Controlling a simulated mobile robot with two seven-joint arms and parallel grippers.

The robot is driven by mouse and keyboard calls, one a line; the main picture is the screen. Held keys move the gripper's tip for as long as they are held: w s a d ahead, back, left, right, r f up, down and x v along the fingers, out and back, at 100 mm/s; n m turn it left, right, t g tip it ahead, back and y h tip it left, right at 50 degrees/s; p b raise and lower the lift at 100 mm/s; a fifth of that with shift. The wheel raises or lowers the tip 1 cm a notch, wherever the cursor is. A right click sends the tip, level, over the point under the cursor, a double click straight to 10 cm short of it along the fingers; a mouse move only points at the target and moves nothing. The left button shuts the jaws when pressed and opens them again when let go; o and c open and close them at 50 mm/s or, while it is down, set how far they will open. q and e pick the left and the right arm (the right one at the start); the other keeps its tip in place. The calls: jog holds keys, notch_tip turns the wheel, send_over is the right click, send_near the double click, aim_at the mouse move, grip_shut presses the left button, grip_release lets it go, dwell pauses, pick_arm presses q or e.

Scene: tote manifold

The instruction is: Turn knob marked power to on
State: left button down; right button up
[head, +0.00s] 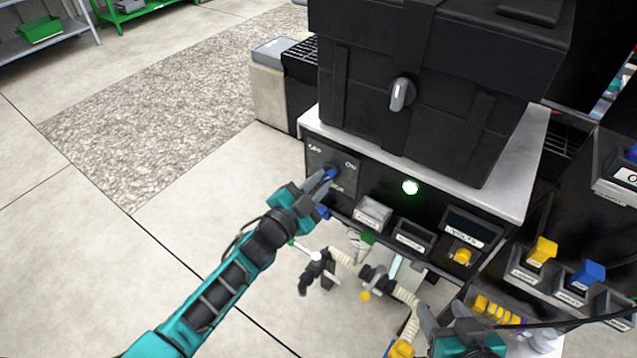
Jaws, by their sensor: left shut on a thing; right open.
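The knob (331,173), with blue on it, sits on the dark left panel (343,157) of the machine's front. Pale markings lie around it, one at upper left that looks like OFF and one at upper right that looks like ON. The word power cannot be read. My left gripper (322,184) reaches in from the lower left and is shut on the knob, hiding part of it and of the label below. The knob's exact angle is hard to tell. My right gripper (449,313) is open at the bottom right, away from the knob.
A green light (410,187) glows right of the panel. A grey handle (402,94) is on the black box above. The floor at left is clear.

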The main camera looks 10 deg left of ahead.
pick_arm(q)
jog(key=shift+m, duration=0.5)
jog(key=c, duration=1.1)
grip_release()
jog(key=p+v, duration=0.2)
jog(key=v, duration=1.1)
pick_arm(e)
notch_tip(320, 180, up, 2)
jog(key=shift+r, duration=0.15)
pick_arm(q)
jog(key=s+a+r+n+g+y+p, duration=0.1)
jog(key=s+r+n+g+y+p, duration=0.3)
jog(key=s+n+p, duration=0.6)
jog(key=shift+a+n+g+y, duration=0.2)
jog(key=shift+n+g+y, duration=0.25)
jog(key=shift+g, duration=0.45)
pick_arm(e)
jog(key=s+d+r, duration=0.1)
jog(key=d+r, duration=0.2)
jog(key=r, duration=0.3)
jog(key=shift+s+h, duration=0.2)
jog(key=shift+h, duration=0.2)
